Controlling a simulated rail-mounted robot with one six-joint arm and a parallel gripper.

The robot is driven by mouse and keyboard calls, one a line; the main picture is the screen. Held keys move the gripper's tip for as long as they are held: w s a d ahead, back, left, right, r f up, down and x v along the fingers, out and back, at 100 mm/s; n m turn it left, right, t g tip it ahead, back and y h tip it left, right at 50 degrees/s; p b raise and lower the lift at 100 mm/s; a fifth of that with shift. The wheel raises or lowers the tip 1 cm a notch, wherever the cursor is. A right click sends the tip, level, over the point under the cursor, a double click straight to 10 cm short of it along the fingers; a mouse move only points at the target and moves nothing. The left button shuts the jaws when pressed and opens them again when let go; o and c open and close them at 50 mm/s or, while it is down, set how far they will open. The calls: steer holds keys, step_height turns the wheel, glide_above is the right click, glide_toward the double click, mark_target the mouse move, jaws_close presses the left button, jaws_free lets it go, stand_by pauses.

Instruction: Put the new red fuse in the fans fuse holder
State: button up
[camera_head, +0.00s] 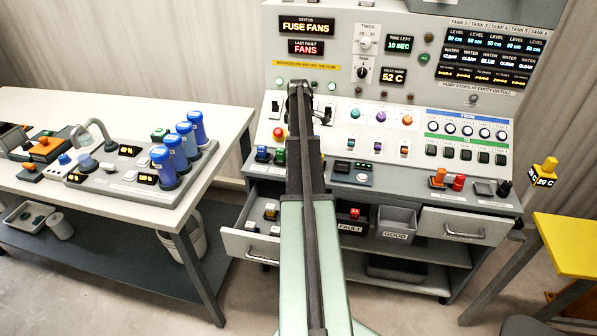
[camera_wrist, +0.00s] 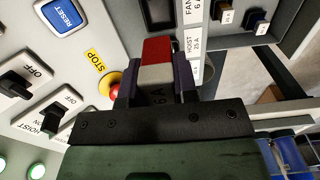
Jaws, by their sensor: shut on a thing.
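In the wrist view my gripper (camera_wrist: 156,75) is shut on a fuse (camera_wrist: 157,52) with a red end and a pale body; "6 A" shows dimly below it. The fuse is in front of the panel. A dark rectangular opening (camera_wrist: 158,12) lies beyond its red end, beside a cut-off label starting "FAN" (camera_wrist: 193,10). It looks empty, but the frame edge cuts it off. I cannot tell whether the fuse touches the panel. In the head view my arm hides the gripper, the held fuse and this opening.
The open drawer (camera_head: 237,243) at the left holds several small blocks. A red piece (camera_head: 354,213) lies in the FAULT bin, beside the GOOD bin (camera_head: 396,222). The red-and-yellow STOP button (camera_wrist: 112,84) is close to the gripper's left. The status display (camera_head: 307,26) reads FUSE FANS.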

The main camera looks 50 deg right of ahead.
step_height(320, 180, down, 10)
steer(key=b, duration=0.7)
steer(key=shift+f+b, duration=0.1)
steer(key=shift+b, duration=0.2)
steer(key=shift+r, duration=0.3)
steer(key=shift+f, duration=0.15)
steer(key=o, duration=0.9)
steer(key=shift+o, duration=0.2)
step_height(320, 180, up, 13)
steer(key=p, duration=1.2)
steer(key=shift+f+p, duration=0.2)
steer(key=shift+p, duration=0.2)
steer(key=shift+f, duration=0.1)
